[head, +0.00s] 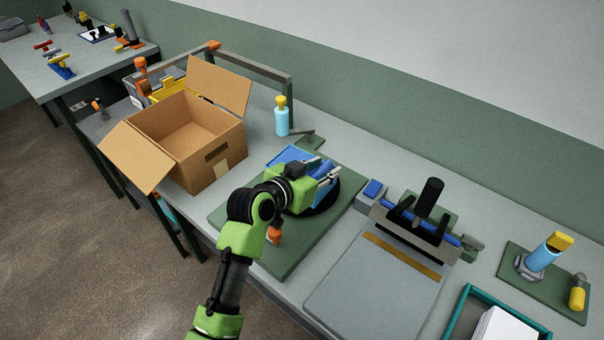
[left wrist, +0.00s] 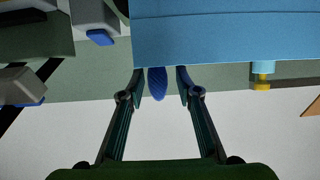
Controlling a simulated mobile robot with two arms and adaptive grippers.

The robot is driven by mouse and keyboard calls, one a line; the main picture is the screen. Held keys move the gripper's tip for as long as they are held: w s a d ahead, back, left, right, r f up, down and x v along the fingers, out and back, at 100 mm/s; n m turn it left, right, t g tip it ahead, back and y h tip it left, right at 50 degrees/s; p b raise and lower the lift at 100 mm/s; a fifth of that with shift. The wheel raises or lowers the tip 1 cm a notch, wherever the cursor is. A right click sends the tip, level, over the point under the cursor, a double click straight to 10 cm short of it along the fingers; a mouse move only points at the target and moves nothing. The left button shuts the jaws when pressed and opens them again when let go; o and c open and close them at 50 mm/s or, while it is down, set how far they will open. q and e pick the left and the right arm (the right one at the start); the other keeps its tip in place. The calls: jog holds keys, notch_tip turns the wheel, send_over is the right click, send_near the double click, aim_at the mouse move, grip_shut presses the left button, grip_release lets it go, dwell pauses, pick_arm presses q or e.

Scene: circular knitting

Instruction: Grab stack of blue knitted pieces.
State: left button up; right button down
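Light-blue flat pieces (head: 289,156) lie on a round black base (head: 321,207) on a green mat (head: 238,213). My arm hides part of them. My left gripper (head: 328,177) is over the base, beside and partly in front of the blue pieces. In the left wrist view, the left gripper's fingers (left wrist: 161,76) are apart, with their tips at the lower edge of a large light-blue piece (left wrist: 205,35). A darker blue, ribbed oval (left wrist: 157,84) shows between the fingers. I cannot tell whether the fingers touch it. My right gripper is not in view.
An open cardboard box (head: 188,140) stands left of the mat. A blue bottle with a yellow top (head: 281,117) stands behind it. A grey flat press-like device (head: 375,285) is to the right, with a teal tray (head: 466,300) beyond. An orange-handled item (head: 274,236) is near my arm.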

pick_arm(q)
grip_shut()
jog(key=shift+r, duration=0.1)
